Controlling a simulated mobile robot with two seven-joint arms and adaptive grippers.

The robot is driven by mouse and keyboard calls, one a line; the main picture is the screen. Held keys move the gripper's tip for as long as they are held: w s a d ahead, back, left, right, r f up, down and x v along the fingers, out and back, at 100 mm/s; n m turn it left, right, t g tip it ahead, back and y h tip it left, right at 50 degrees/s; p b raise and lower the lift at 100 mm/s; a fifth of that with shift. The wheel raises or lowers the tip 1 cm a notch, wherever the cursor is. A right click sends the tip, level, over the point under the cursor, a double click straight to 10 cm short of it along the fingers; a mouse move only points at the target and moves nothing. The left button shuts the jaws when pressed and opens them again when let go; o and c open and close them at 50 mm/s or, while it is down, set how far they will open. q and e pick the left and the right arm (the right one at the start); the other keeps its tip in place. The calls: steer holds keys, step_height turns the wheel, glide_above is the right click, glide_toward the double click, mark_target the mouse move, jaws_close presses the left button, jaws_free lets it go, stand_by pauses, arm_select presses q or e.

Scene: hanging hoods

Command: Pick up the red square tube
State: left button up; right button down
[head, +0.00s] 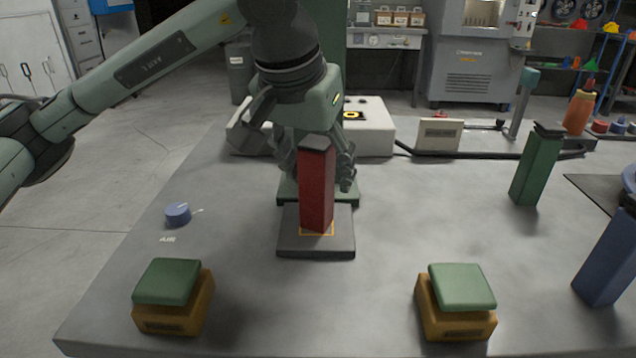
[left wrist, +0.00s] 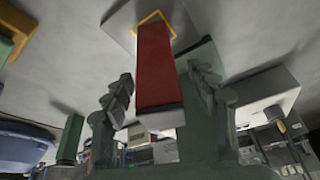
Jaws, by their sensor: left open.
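The red square tube (head: 317,188) stands upright on a dark square plate (head: 317,246) with an orange outline at its foot. My left gripper (head: 318,175) is behind the tube in the head view, with one finger to each side of it. In the left wrist view the red tube (left wrist: 156,65) lies between the two open fingers of the left gripper (left wrist: 165,100), with gaps on both sides. The lower backs of the fingers are partly hidden by the tube in the head view. My right gripper is not in view.
A green square tube (head: 537,168) and a blue square tube (head: 610,258) stand to the right. Two yellow boxes with green tops (head: 170,297) (head: 457,303) are at the front. A blue knob (head: 177,214) is at left. A white box (head: 370,130) stands behind the gripper.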

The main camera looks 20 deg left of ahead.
mark_target(321, 189)
arm_select(q)
steer(key=x, duration=0.3)
steer(key=shift+s+f, duration=0.1)
steer(key=shift+f, duration=0.65)
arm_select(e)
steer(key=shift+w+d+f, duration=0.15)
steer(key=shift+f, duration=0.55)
arm_select(q)
steer(key=shift+c, duration=0.3)
steer(key=c, duration=0.7)
steer(key=shift+r, duration=0.1)
jaws_close()
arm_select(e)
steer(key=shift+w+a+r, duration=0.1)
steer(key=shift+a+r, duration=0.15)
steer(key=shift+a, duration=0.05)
